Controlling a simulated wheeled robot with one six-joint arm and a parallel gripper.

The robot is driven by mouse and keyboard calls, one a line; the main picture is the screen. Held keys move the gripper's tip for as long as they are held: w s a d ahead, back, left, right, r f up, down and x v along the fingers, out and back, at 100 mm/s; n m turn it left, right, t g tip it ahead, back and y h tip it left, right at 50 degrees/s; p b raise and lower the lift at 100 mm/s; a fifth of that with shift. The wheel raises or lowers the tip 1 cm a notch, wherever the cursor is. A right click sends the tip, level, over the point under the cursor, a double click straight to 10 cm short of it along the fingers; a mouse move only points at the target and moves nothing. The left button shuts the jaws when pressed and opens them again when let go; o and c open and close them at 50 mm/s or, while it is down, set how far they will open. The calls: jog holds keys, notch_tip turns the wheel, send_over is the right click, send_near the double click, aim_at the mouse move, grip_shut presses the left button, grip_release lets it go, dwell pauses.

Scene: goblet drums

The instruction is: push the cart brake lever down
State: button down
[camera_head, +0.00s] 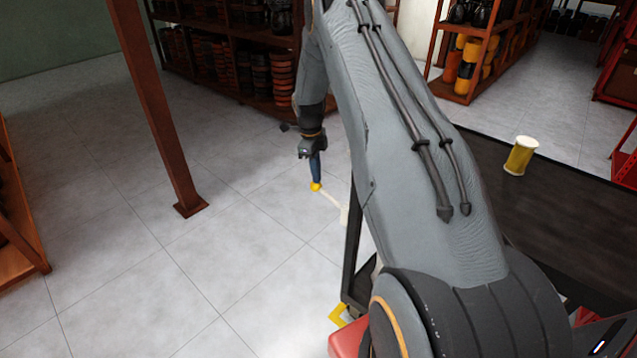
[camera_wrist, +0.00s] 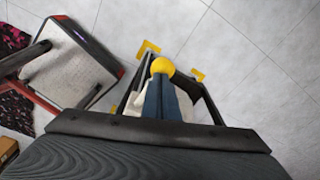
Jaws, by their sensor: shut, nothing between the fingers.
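The brake lever shows in the head view as a pale rod (camera_head: 330,199) with a yellow knob (camera_head: 316,187) at its outer end. The rod slants down to the right toward the dark cart frame (camera_head: 353,245). My gripper (camera_head: 316,180) points down with its blue fingers shut and empty, the tips right at the top of the knob. In the wrist view the knob (camera_wrist: 163,66) shows just past the tips of my gripper (camera_wrist: 160,80). The fingers hide most of the rod there. I cannot tell whether the tips touch the knob.
A yellow drum with a pale top (camera_head: 520,155) stands on the dark cart top (camera_head: 480,160). A rust-red post (camera_head: 160,110) stands left of my arm. Yellow floor marks (camera_wrist: 148,49) show near the cart. The tiled floor left of the lever is clear. Shelves with drums (camera_head: 225,55) line the back.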

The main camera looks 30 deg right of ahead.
notch_tip(320, 180, down, 4)
jog(key=shift+r+b, duration=0.2)
jog(key=shift+b, duration=0.7)
jog(key=shift+r, duration=0.1)
jog(key=shift+w+a+r+b, duration=0.25)
jog(key=shift+w+a+b, duration=0.15)
jog(key=shift+w+a, duration=0.15)
jog(key=shift+w+a+r+b, duration=0.25)
jog(key=shift+w+a+b, duration=0.15)
jog(key=shift+w, duration=0.15)
notch_tip(320, 180, up, 8)
jog(key=b, duration=0.1)
jog(key=shift+w+a, duration=0.3)
jog(key=shift+f, duration=0.1)
